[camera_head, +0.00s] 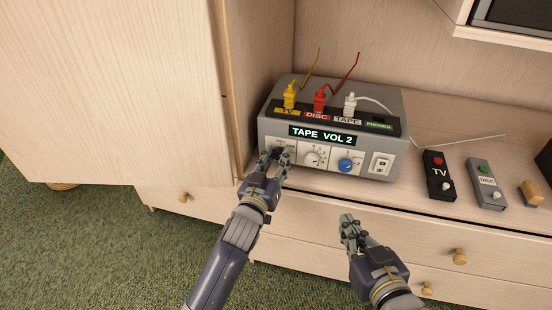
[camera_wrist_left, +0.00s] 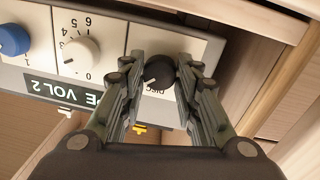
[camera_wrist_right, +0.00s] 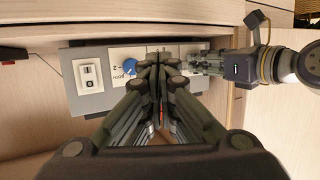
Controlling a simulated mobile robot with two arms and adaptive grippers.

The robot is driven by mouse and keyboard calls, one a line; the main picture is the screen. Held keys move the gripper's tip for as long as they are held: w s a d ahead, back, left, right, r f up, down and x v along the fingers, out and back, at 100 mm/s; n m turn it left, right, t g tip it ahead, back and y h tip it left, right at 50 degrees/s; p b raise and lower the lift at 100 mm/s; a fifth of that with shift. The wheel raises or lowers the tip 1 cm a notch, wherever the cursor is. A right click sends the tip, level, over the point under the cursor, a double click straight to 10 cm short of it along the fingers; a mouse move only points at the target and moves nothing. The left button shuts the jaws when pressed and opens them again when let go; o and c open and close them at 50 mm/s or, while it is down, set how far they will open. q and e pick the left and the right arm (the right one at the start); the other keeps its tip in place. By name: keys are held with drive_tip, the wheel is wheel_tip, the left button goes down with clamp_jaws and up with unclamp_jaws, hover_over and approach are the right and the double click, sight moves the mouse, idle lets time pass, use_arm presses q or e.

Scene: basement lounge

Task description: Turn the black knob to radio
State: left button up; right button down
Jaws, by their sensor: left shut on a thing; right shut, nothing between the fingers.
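A grey switch box (camera_head: 385,160) stands on the cabinet top, and its display (camera_head: 322,135) reads "TAPE VOL 2". The black knob (camera_wrist_left: 158,72) is at the left end of its front panel in the head view, largely hidden there by my left gripper (camera_head: 274,156). In the left wrist view my left gripper (camera_wrist_left: 163,85) is shut on the black knob, one finger on each side. A white pointer mark shows on the knob; its labels are mostly covered, with "DISC" partly readable. My right gripper (camera_head: 349,222) is shut and empty, in front of the drawers below the box.
Beside the black knob are a white knob (camera_head: 313,158), a blue knob (camera_head: 347,165) and a white rocker switch (camera_head: 381,165). Yellow, red and white plugs stand on top. A TV remote (camera_head: 439,176) and a DISC remote (camera_head: 487,184) lie right. An open door panel (camera_head: 115,90) stands left.

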use_arm(q)
drive_tip(key=shift+r+m+p, duration=0.2)
drive_tip(key=shift+m+p, duration=0.95)
drive_tip(key=shift+m, duration=0.05)
drive_tip(key=m+p, duration=0.2)
drive_tip(key=m, duration=0.1)
drive_tip(key=shift+m+p, duration=0.45)
drive_tip(key=shift+m, duration=0.85)
use_arm(e)
drive_tip(key=s+d+f+g+h, duration=0.1)
drive_tip(key=s+d+f+g, duration=0.2)
drive_tip(key=s+f+g, duration=0.2)
drive_tip(key=s+d+f+g+h, duration=0.1)
drive_tip(key=s+d+f+g, duration=0.2)
drive_tip(key=s, duration=0.8)
drive_tip(key=shift+s+f+m+g+h, duration=0.2)
drive_tip(key=shift+f+m+g+h, duration=0.15)
drive_tip(key=shift+f+g, duration=0.9)
use_arm(q)
drive_tip(key=shift+y, duration=0.4)
use_arm(e)
drive_tip(key=shift+r, duration=0.15)
use_arm(q)
drive_tip(key=o, duration=1.1)
drive_tip(key=shift+d, duration=0.1)
drive_tip(key=shift+f+g, duration=0.1)
drive_tip(key=shift+g, duration=0.2)
